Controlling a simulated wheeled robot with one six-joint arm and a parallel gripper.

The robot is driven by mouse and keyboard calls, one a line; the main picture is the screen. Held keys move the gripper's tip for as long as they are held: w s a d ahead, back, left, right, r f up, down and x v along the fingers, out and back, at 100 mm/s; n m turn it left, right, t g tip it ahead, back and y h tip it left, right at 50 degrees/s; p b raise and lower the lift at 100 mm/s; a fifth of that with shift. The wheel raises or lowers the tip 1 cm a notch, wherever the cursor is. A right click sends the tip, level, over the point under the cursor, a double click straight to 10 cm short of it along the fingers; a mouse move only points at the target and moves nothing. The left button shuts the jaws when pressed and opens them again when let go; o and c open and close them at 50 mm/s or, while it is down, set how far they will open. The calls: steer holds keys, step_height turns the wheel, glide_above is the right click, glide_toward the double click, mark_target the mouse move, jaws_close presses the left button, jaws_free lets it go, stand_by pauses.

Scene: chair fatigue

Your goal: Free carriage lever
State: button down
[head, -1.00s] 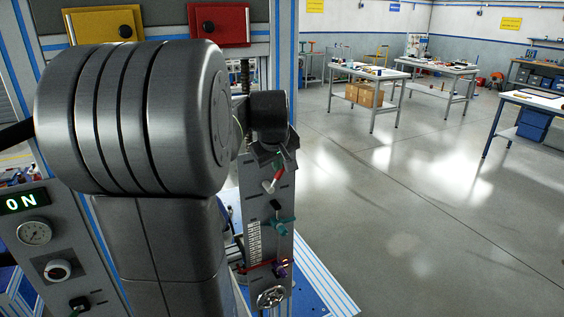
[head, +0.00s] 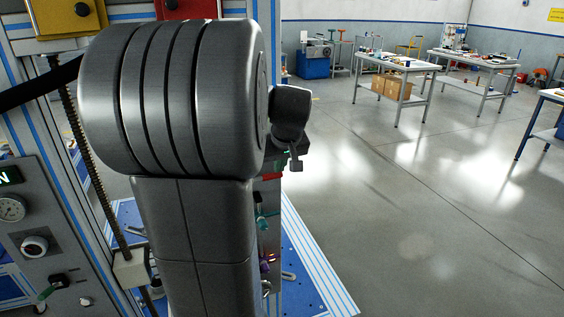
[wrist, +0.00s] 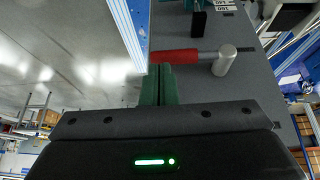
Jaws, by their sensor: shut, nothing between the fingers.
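In the wrist view a lever with a red grip (wrist: 174,57) and a thin metal shaft lies crosswise against a grey panel (wrist: 262,110). Its shaft runs right to a pale round metal post (wrist: 224,61). My gripper (wrist: 158,69) is shut and empty, with its green fingers close below the left part of the red grip. I cannot tell whether they touch it. In the head view my own arm hides most of the panel, and only a bit of red shows beside my wrist.
A black knob (wrist: 199,24) sits on the panel near the lever. A blue-edged frame bar (wrist: 130,30) rises left of the fingers. In the head view a threaded rod (head: 88,150) and a control panel (head: 45,240) stand left of my arm. Open floor lies right.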

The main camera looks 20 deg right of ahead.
steer(key=shift+d+f+b, duration=0.25)
steer(key=shift+f+b, duration=0.2)
steer(key=shift+f, duration=0.2)
steer(key=shift+s+f, duration=0.2)
steer(key=shift+f, duration=0.15)
steer(key=s+d+r+p, duration=0.1)
steer(key=s+d+r, duration=0.3)
steer(key=d+r, duration=0.4)
steer(key=shift+s+d+r, duration=0.2)
steer(key=shift+d+r, duration=0.1)
stand_by(0.4)
